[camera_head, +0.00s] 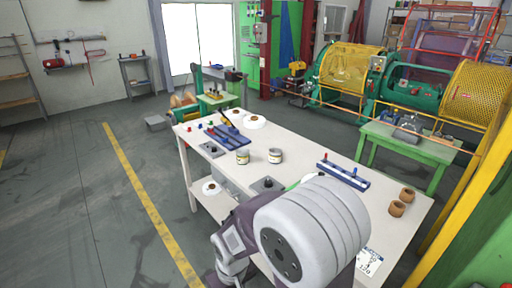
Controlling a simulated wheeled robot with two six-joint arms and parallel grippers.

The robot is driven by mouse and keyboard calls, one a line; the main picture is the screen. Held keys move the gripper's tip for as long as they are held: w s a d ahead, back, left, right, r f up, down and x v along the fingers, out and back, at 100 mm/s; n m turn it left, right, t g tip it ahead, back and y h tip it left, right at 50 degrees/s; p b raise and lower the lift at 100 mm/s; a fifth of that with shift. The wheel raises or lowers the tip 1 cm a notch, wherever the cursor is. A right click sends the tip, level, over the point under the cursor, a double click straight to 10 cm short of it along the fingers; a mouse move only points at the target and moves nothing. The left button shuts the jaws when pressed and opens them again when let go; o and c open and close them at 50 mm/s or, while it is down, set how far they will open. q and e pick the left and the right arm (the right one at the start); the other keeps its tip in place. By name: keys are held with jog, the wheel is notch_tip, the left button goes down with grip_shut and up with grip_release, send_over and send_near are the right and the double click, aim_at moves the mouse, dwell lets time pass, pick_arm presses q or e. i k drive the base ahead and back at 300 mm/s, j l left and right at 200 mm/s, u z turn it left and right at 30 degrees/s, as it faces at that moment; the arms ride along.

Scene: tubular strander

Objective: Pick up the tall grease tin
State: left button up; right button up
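Two small pale tins with dark labels stand upright side by side near the middle of the white workbench (310,165). The left tin (243,157) looks slightly taller and narrower, so it seems to be the tall grease tin. The other tin (275,156) stands just to its right, with a small gap between them. Both are free, with nothing touching them. One of my arms fills the bottom middle of the view, in front of the bench's near part. No gripper fingers show for either arm.
Blue racks with small parts (229,135) lie left of the tins, and another blue rack (343,175) lies right. White spools (254,122) sit at the far end. Brown cups (397,208) stand at the right. A green table (412,143) is beyond. Bench surface behind the tins is clear.

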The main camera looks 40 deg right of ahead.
aim_at(275, 153)
jog(key=i+j+z, duration=0.1)
jog(key=i+z, duration=0.35)
jog(key=i+j+z, duration=0.2)
jog(key=i+z, duration=0.25)
jog(key=i+j+z, duration=0.25)
jog(key=z, duration=0.25)
jog(key=i+j+z, duration=0.2)
jog(key=z, duration=0.15)
jog(key=i+j+z, duration=0.15)
jog(key=j+z, duration=0.6)
jog(key=i+j+z, duration=0.1)
jog(key=j+z, duration=0.3)
jog(key=j, duration=0.15)
jog(key=i+j, duration=0.15)
jog(key=i, duration=0.3)
